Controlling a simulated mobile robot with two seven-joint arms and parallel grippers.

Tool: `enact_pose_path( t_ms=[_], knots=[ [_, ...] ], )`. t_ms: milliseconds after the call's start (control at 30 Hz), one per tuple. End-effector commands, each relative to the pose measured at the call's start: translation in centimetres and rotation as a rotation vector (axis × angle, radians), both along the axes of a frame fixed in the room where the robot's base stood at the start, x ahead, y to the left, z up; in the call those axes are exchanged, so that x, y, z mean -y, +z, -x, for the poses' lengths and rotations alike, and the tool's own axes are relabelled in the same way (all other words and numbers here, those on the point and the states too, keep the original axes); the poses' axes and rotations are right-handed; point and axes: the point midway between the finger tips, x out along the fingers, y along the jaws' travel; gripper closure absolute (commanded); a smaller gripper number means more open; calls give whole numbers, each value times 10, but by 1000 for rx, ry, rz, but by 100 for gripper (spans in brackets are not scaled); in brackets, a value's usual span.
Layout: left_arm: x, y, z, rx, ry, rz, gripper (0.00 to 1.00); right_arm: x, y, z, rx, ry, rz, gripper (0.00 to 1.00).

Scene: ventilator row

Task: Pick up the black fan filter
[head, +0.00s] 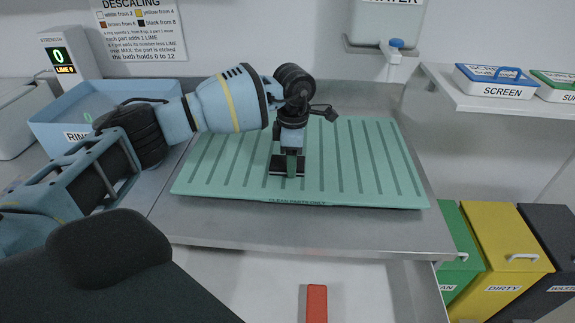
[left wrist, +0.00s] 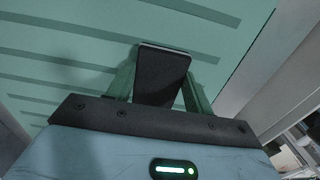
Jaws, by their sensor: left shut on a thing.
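The black fan filter (head: 276,167) is a small dark flat piece over the middle of the green ribbed mat (head: 365,160) marked "CLEAN PARTS ONLY". My left gripper (head: 289,172) reaches down over the mat and is shut on the filter. In the left wrist view the filter (left wrist: 162,76) sits between the two green fingers (left wrist: 158,90), with a thin pale edge at its far end. The gripper hides part of it in the head view. I cannot tell whether it touches the mat. My right gripper is not in view.
A blue rinse tub (head: 50,125) stands at the left, by a strength display (head: 62,60) reading 0. A water tank (head: 388,25) hangs behind. Screen box (head: 495,80) sits on the right shelf, above green, yellow and dark bins. A red bar (head: 316,303) lies in front.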

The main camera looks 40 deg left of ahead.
Motion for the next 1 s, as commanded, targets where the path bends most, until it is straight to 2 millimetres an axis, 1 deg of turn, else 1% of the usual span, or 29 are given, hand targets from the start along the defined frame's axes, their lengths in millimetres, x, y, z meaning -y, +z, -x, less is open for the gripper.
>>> enact_pose_path(
  t_ms=[233,367,467,600,767,1000],
  knots=[
    [0,2,0,1,0,0,70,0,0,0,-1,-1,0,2],
    [0,8,0,1,0,0,70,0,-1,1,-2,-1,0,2],
    [0,17,-1,3,0,1,70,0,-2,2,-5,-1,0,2],
    [1,37,1,1,-2,-1,70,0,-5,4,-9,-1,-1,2],
    [20,38,26,0,-6,0,70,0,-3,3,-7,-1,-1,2],
    [55,42,69,-1,-7,1,70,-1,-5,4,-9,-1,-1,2]
  ],
)
